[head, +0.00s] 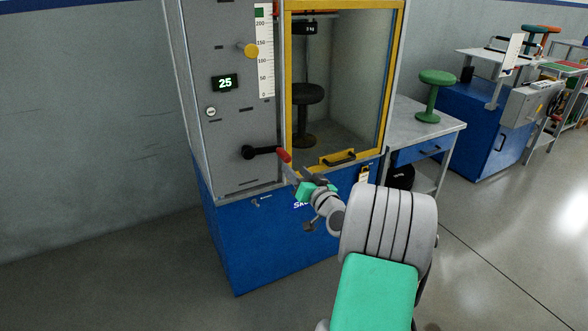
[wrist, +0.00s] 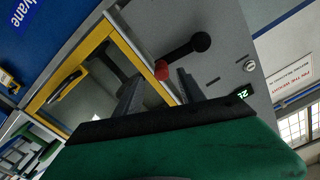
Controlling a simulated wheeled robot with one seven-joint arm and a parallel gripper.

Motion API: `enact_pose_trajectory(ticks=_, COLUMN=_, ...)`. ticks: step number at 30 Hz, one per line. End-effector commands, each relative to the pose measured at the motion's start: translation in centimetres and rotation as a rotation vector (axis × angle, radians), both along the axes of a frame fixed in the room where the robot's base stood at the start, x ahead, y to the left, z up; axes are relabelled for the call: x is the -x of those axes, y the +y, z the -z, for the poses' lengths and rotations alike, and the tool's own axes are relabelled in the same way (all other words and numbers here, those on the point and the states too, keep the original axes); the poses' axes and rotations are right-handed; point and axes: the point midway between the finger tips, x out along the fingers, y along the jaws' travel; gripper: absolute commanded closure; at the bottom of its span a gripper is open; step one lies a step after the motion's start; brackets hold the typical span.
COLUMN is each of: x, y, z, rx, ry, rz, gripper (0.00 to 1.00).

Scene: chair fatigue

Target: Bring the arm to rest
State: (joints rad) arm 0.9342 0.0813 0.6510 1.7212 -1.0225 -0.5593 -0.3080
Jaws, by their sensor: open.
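My arm reaches up from the lower right of the head view to the front of the test machine. My gripper (head: 299,174) is open, its fingertips close to the red end of the black lever (head: 264,151). In the wrist view the two dark fingers of my gripper (wrist: 158,88) stand apart. The lever's red grip (wrist: 162,70) shows in the gap between them, beyond the tips. I cannot tell whether a finger touches it. Nothing is held.
The machine's grey panel (head: 226,112) has a yellow knob (head: 251,50) and a display reading 25. Behind the yellow-framed door (head: 284,75) stands a black stool (head: 306,112). A side table (head: 440,127) with a green stool (head: 436,95) is to the right. Floor at left is clear.

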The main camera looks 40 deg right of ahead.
Motion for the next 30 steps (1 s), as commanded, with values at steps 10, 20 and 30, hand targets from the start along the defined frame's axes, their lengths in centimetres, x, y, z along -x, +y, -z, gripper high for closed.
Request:
enact_pose_trajectory(ticks=10, x=-1.1, y=3.3, z=-2.4, rx=0.027, ry=0.066, rz=-0.068, gripper=0.54)
enact_pose_trajectory(ticks=20, x=5.8, y=25.9, z=-14.1, rx=0.242, ry=0.771, rz=-0.426, gripper=0.54)
enact_pose_trajectory(ticks=30, x=23.1, y=30.4, z=-21.0, rx=0.284, ry=1.269, rz=-0.388, gripper=0.54)
